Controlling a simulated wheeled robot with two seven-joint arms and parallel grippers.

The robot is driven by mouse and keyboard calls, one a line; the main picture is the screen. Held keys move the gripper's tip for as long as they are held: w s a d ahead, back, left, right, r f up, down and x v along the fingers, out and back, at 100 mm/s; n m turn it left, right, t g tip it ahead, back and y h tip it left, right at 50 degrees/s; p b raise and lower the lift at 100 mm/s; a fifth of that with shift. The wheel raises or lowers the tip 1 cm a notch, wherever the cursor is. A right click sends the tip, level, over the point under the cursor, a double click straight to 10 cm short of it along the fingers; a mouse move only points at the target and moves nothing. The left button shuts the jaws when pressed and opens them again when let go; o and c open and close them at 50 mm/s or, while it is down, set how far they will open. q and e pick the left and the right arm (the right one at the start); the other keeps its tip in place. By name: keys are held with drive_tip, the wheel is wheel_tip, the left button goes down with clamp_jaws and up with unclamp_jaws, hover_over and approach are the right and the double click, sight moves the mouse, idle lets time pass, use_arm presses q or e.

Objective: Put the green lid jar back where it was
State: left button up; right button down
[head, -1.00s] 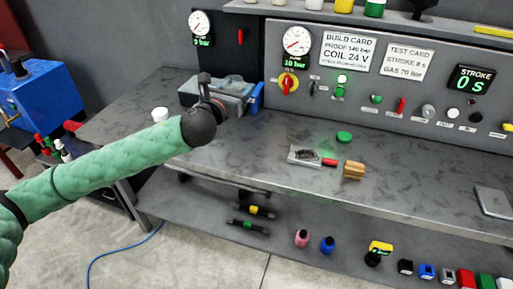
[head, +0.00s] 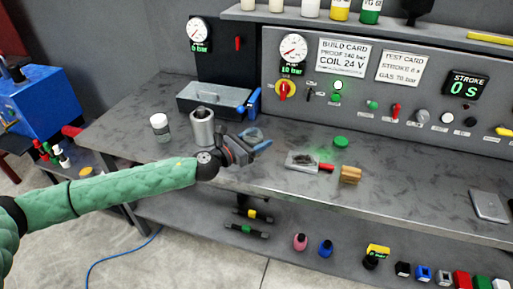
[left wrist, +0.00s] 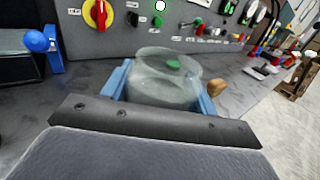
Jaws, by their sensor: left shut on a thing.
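My left gripper (head: 256,142) has blue fingers and is shut on a clear glass jar (left wrist: 165,80), with one finger on each side of it in the left wrist view. The jar looks open-topped, with no lid seen on it. It shows only faintly in the head view (head: 252,134), over the bench; I cannot tell whether it touches the bench. A green round lid (head: 341,141) lies on the bench to the right of the gripper. In the left wrist view a green patch (left wrist: 174,64) shows through the glass. My right gripper is not in view.
A white-lidded jar (head: 160,127) and a metal cylinder (head: 202,128) stand left of the gripper. A grey bin (head: 212,98) is behind. The bench (head: 420,185) further right is mostly clear.

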use_arm(q)
drive_tip(key=w+f, duration=0.2)
drive_tip(key=w, duration=0.1)
drive_tip(key=w+f, duration=0.1)
drive_tip(key=w, duration=0.2)
drive_tip(key=w+f, duration=0.2)
drive_tip(key=w, duration=0.1)
drive_tip(key=shift+w+d+f, duration=0.25)
drive_tip(key=shift+f, duration=0.65)
drive_tip(key=shift+f+p, duration=0.35)
drive_tip(key=shift+f, duration=1.2)
drive_tip(key=o, duration=0.7)
drive_tip(key=shift+c, duration=0.2)
drive_tip(key=o, duration=0.4)
drive_tip(key=shift+c, duration=0.2)
drive_tip(key=shift+o, duration=0.4)
drive_tip(key=shift+a, duration=0.1)
drive_tip(key=shift+s+a, duration=0.25)
drive_tip(key=shift+a, duration=0.05)
drive_tip(key=b+v, duration=0.3)
drive_tip(key=v, duration=0.7)
drive_tip(key=shift+s, duration=0.15)
drive_tip(key=shift+s+a, duration=0.3)
drive_tip(key=shift+a, duration=0.1)
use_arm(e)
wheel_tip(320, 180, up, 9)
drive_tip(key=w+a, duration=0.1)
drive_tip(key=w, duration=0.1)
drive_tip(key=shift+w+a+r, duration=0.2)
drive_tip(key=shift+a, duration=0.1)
